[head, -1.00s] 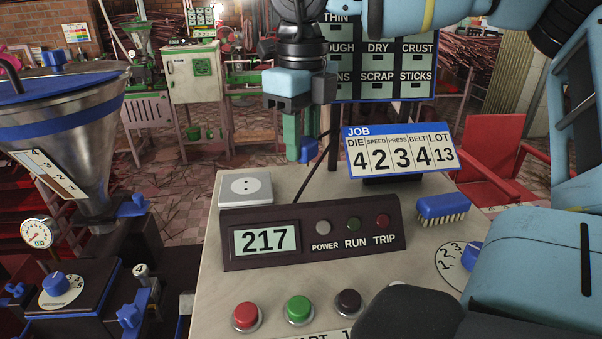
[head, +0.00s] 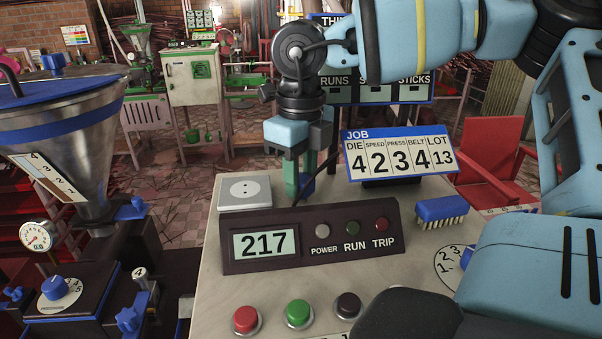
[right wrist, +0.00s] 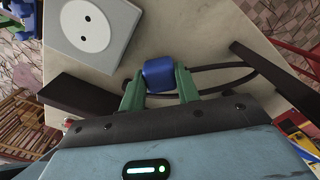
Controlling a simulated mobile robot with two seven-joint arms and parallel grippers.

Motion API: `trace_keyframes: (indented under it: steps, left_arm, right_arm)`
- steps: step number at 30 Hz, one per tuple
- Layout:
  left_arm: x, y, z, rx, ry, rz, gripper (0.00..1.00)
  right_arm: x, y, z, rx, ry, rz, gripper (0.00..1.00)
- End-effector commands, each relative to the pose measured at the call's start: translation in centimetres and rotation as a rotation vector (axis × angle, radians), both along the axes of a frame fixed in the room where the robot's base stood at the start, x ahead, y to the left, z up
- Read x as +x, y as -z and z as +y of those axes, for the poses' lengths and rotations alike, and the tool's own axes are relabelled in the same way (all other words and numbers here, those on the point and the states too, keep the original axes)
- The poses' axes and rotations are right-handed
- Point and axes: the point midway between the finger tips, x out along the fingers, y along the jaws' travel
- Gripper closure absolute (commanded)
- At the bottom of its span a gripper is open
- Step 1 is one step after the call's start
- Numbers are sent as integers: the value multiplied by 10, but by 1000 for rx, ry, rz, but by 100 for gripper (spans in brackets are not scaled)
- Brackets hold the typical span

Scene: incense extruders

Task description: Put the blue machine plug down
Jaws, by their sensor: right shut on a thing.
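My right gripper (head: 297,184) is shut on the blue machine plug (head: 308,187), low over the back of the pale console top, behind the dark display panel. In the right wrist view the blue plug (right wrist: 158,75) sits between the green fingertips, with a dark cable by it. The panel's top edge hides the plug's lower end in the head view, so I cannot tell whether it touches the surface. The white socket box (head: 245,191), with a two-hole round face, is just left of the gripper and apart from the plug. My left gripper is not in view.
The dark display panel (head: 310,236) reads 217. The JOB sign (head: 398,153) stands right of the gripper, and a blue brush (head: 441,211) lies farther right. Red, green and black buttons (head: 298,312) line the front. A metal hopper (head: 75,140) stands at left.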

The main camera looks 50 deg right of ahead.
Motion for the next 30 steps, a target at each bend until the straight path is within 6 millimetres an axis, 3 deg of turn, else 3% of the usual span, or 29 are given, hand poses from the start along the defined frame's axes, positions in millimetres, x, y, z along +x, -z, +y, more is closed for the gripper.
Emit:
trace_keyframes:
  steps: [12,13,18,30]
  left_arm:
    - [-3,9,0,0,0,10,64]
    - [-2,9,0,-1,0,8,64]
    - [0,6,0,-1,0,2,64]
    - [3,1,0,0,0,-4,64]
  right_arm:
    - [0,12,0,0,-1,2,100]
    - [0,12,0,0,-1,2,67]
    - [0,11,0,0,-1,1,46]
    - [0,3,0,0,0,-2,46]
